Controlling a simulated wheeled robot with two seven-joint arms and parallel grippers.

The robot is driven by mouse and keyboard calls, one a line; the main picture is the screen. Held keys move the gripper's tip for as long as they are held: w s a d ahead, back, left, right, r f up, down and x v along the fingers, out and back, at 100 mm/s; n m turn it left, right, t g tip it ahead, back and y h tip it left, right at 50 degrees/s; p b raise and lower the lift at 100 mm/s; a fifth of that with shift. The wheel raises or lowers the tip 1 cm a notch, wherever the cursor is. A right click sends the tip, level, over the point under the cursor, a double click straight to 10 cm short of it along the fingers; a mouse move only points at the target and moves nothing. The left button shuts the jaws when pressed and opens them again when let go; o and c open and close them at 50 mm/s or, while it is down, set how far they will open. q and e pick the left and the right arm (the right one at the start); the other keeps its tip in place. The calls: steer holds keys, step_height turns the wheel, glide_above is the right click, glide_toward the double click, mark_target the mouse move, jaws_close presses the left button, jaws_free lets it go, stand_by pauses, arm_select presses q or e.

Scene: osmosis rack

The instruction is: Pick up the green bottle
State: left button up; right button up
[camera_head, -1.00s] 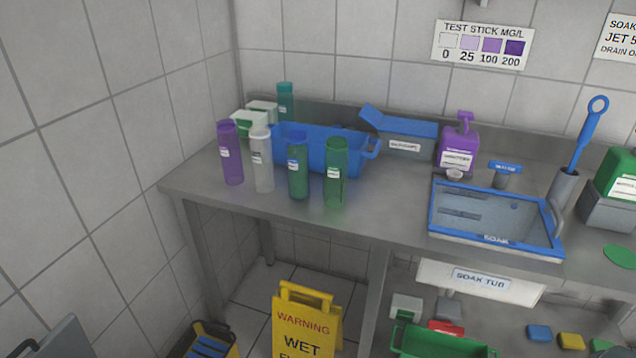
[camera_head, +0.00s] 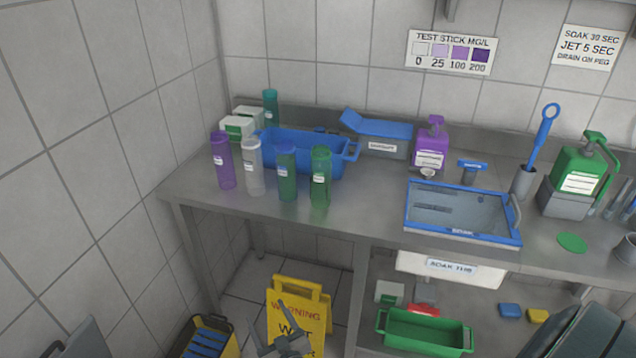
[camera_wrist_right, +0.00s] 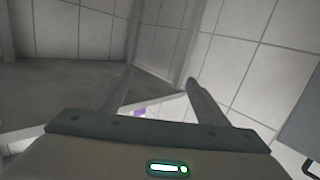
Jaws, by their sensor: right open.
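A green bottle with a green cap (camera_head: 320,178) stands upright on the steel counter, at the right end of a front row of bottles. Beside it stands another green bottle with a blue top (camera_head: 287,173). Left of these are a clear white-capped bottle (camera_head: 253,168) and a purple bottle (camera_head: 223,162). A teal-green bottle (camera_head: 271,108) stands at the back. My right gripper (camera_head: 277,326) is low, in front of the yellow sign and below the counter, apart from the bottles. In the right wrist view its fingers (camera_wrist_right: 160,92) are spread and empty. My left gripper is out of view.
The steel counter (camera_head: 375,215) has a front edge between my right gripper and the bottles. A blue tub (camera_head: 335,165) is close behind the row. The soak basin (camera_head: 462,235) lies to the right. A yellow warning sign (camera_head: 322,300) stands below.

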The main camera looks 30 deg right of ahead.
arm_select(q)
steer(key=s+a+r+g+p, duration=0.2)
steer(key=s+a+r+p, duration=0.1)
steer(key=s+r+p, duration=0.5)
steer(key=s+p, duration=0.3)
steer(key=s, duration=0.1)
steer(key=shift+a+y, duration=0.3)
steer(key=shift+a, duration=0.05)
arm_select(e)
steer(key=w+d+r+m+g+h, duration=0.2)
steer(key=d+r+m+h, duration=0.2)
steer(key=r, duration=0.6)
steer(key=w+d+r+m+g+h, duration=0.2)
steer(key=d+r+m+g+h, duration=0.1)
steer(key=r, duration=0.8)
steer(key=w+d+r+m+g+h, duration=0.2)
steer(key=d+r+m+h, duration=0.3)
steer(key=r, duration=0.5)
steer(key=d+g+h, duration=0.1)
steer(key=d+h, duration=0.1)
steer(key=d, duration=0.1)
steer(key=shift+w+d+r, duration=0.15)
steer(key=shift+w, duration=0.1)
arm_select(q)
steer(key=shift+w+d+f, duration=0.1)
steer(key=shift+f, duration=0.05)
arm_select(e)
steer(key=shift+d, duration=0.15)
